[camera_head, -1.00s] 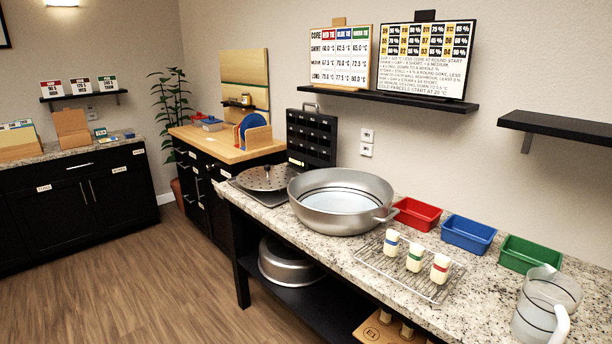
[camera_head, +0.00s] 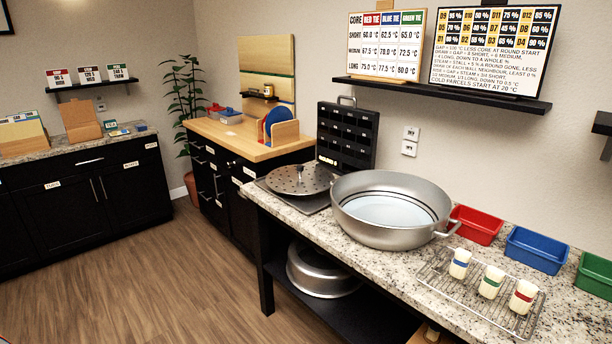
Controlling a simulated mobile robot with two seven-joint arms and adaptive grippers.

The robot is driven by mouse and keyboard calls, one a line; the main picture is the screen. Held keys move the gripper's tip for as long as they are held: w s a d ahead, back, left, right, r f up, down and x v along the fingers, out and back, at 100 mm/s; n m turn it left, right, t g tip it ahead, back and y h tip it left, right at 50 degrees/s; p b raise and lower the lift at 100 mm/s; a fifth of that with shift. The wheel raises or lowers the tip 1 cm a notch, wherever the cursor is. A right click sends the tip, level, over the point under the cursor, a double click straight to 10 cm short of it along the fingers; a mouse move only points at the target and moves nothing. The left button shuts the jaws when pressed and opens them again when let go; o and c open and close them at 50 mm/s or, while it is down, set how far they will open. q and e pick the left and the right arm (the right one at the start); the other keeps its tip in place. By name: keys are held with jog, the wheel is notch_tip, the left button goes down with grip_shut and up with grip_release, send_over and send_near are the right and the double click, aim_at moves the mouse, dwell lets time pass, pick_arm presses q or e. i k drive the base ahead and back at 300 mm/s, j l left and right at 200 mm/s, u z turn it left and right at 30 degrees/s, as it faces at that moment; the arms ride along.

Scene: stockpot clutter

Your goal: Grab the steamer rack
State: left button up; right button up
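The steamer rack appears to be the round, perforated grey metal disc (camera_head: 296,180) with a dark central knob. It lies on a dark flat tray (camera_head: 318,204) on the granite counter, left of the large metal pot. The pot (camera_head: 385,232) is wide and open, with pale liquid inside, and its left wall is close to the disc's right edge. Neither of my grippers shows in the head view.
A wire rack (camera_head: 440,284) with three banded white parcels lies in front of red (camera_head: 477,225), blue (camera_head: 537,250) and green bins (camera_head: 595,276). A black slotted cabinet (camera_head: 347,138) stands behind the disc. A metal lid or pan (camera_head: 322,276) sits on the lower shelf. The floor at left is clear.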

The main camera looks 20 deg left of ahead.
aim_at(297, 180)
jog(key=i+j, duration=0.15)
jog(key=j, duration=0.3)
jog(key=i+j+z, duration=0.1)
jog(key=j, duration=0.4)
jog(key=i+j, duration=0.15)
jog(key=j, duration=0.3)
jog(key=i+j+z, duration=0.1)
jog(key=j, duration=0.4)
jog(key=i+j, duration=0.1)
jog(key=j, duration=0.4)
jog(key=i+j+z, duration=0.15)
jog(key=j, duration=0.3)
jog(key=k, duration=0.05)
